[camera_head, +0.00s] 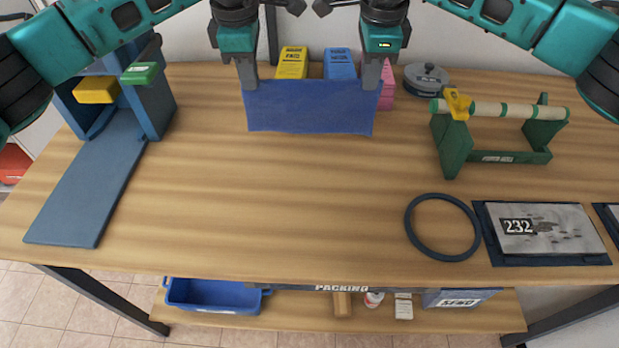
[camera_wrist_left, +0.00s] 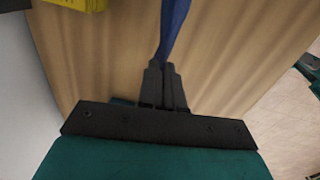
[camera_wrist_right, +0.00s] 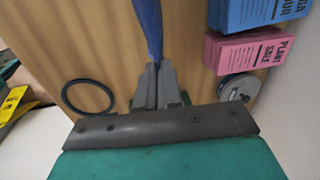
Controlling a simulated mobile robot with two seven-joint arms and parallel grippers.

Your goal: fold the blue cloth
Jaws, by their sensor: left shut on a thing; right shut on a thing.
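The blue cloth (camera_head: 310,107) hangs stretched between my two grippers near the back of the table. My left gripper (camera_head: 249,84) is shut on its upper left corner, and my right gripper (camera_head: 372,84) is shut on its upper right corner. In the left wrist view the cloth (camera_wrist_left: 172,28) shows edge-on as a narrow strip from the closed fingers (camera_wrist_left: 165,72). In the right wrist view the cloth (camera_wrist_right: 150,28) also runs out from the closed fingers (camera_wrist_right: 157,72). I cannot tell whether its lower edge touches the table.
Behind the cloth stand a yellow box (camera_head: 292,62), a blue box (camera_head: 340,62) and a pink box (camera_head: 387,86). A green roll stand (camera_head: 453,145), dark ring (camera_head: 409,222) and framed plate (camera_head: 549,228) lie right. A blue-grey stand (camera_head: 85,185) is left. The table's middle (camera_head: 270,200) is clear.

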